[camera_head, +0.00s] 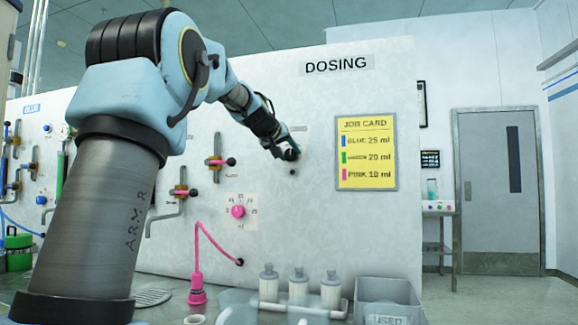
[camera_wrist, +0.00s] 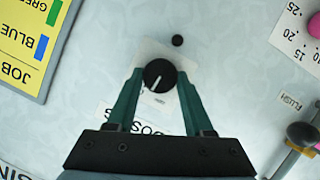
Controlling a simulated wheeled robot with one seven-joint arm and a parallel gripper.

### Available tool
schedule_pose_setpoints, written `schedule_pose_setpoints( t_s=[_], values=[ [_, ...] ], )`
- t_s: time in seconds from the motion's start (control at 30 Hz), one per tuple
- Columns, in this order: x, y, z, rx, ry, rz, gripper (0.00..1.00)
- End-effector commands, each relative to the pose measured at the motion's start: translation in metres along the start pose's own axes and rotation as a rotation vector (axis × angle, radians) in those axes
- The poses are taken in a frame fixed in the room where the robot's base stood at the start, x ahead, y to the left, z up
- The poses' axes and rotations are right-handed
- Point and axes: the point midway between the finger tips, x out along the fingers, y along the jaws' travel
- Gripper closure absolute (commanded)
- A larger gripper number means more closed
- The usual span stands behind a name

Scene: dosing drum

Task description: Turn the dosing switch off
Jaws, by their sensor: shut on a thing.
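The dosing switch is a round black knob with a white pointer line (camera_wrist: 158,72) on a small white plate on the panel. In the wrist view the pointer slants toward the lower left, on the side of the partly hidden plate lettering. My gripper (camera_wrist: 161,82) has its two green fingers on either side of the knob, shut on it. In the head view my gripper (camera_head: 284,149) reaches the panel below the DOSING sign (camera_head: 337,65), and the knob (camera_head: 292,155) shows dark at its tips. The fingers and palm hide part of the plate.
A small black dot (camera_wrist: 178,40) sits beside the plate. The yellow job card (camera_head: 366,153) hangs to the right. A pink dial (camera_head: 238,211) and valve handles (camera_head: 220,163) are to the left. White bottles (camera_head: 299,287) and a grey bin (camera_head: 388,300) stand below.

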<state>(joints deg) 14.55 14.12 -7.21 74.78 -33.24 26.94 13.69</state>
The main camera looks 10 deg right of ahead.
Motion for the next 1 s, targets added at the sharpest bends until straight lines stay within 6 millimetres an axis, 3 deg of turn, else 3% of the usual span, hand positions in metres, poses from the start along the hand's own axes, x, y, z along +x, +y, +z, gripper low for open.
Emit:
schedule_pose_setpoints(
  t_s=[0.5,1.0],
  values=[
    [0.0025,-0.0064,0.0054,-0.408,-0.003,0.168,1.0],
    [0.0015,-0.0054,0.0032,-0.566,-0.004,0.233,1.0]
  ],
)
